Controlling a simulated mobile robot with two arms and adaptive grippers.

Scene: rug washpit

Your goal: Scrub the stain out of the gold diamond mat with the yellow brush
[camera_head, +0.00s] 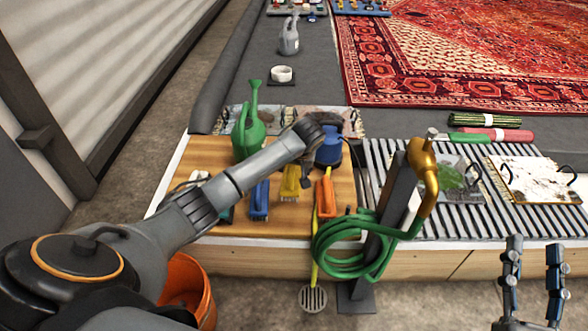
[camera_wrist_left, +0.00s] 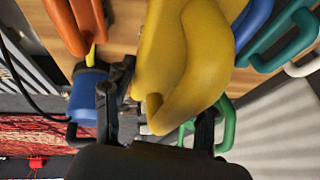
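The yellow brush (camera_head: 290,184) lies on the wooden board between a blue and an orange brush. In the left wrist view its yellow handle (camera_wrist_left: 185,60) fills the middle. My left gripper (camera_wrist_left: 158,118) is open, with its fingers apart on either side of the handle's near end; a gap shows on one side. In the head view the left wrist hides part of this area. A pale mat (camera_head: 535,178) with brown blotches and a gold-coloured edge lies on the slatted rack at right; I cannot make out diamonds. My right gripper (camera_head: 532,275) is open and empty, in front of the bench.
A blue brush (camera_head: 259,200), an orange brush (camera_head: 325,197), a green watering can (camera_head: 249,135) and a blue container (camera_head: 328,150) crowd the board. A brass tap (camera_head: 423,170) and coiled green hose (camera_head: 345,250) stand in front. A grey mat with a green patch (camera_head: 452,178) lies on the rack.

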